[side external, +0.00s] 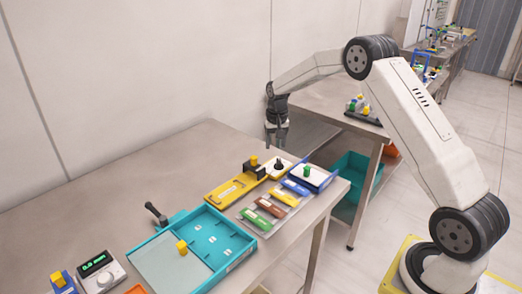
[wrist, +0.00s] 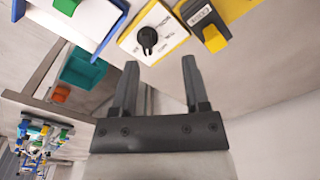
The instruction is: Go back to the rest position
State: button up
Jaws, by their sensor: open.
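My gripper (side external: 277,137) hangs above the back edge of the table, fingers pointing down. It is behind the row of panels and apart from them. In the wrist view my gripper (wrist: 157,70) shows two dark fingers spread apart with nothing between them. A black knob (wrist: 147,38) on a white and yellow panel (wrist: 152,20) lies past the fingertips. The same knob (side external: 279,163) shows in the side view just below the gripper.
The metal table (side external: 110,180) holds a teal tray (side external: 232,262) with a yellow block (side external: 182,247), a yellow panel (side external: 225,193), several coloured strips (side external: 270,207) and a blue-edged panel with a green knob (side external: 307,170). A meter (side external: 98,270) stands front left. The table's back left is clear.

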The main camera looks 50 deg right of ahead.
jog(key=s+a+r+n+t, duration=0.1)
jog(key=s+a+n, duration=0.2)
jog(key=s+a, duration=0.6)
jog(key=s+a+r+n+t, duration=0.1)
jog(key=s+a+n, duration=0.3)
jog(key=s+a, duration=0.5)
jog(key=s, duration=0.7)
jog(key=shift+s+a+r+n, duration=0.15)
jog(key=shift+a+n, duration=0.15)
jog(key=shift+a, duration=0.05)
